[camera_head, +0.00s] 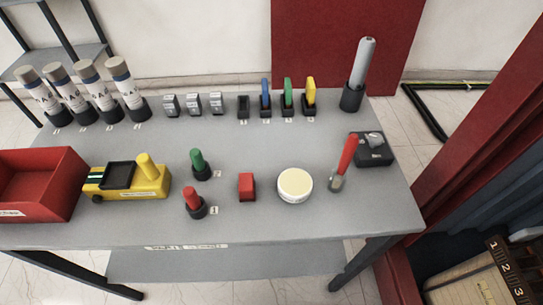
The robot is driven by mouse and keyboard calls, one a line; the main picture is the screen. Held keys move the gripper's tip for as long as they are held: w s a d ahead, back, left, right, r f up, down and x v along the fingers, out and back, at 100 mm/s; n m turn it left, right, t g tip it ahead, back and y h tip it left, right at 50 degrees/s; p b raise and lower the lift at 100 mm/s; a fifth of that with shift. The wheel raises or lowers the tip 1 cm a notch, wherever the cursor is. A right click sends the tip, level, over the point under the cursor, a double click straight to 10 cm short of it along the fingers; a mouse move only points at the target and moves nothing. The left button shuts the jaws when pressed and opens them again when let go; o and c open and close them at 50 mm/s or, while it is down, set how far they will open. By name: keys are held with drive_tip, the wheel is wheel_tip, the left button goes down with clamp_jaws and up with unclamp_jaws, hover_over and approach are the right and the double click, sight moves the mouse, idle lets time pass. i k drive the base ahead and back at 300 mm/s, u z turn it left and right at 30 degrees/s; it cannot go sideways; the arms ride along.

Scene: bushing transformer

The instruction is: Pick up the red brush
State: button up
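A red-handled tool, likely the red brush (347,157), is at the right part of the grey table (270,228). Its red handle points up and leans to the right. Its lower end is grey and reaches down to the tabletop. I cannot tell whether that end is bristles or a holder. It is just left of a small dark box (374,153) and to the right of a round cream-topped tin (295,185). My gripper does not show in this view.
A red block (247,187), red peg (193,202), green peg (199,164), yellow device (130,180) and red bin (38,187) share the table. Several cans (90,90) and a grey cylinder (362,70) line the back. Red structures flank the right edge.

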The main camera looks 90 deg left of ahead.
sight(351, 147)
drive_tip(key=u, duration=2.65)
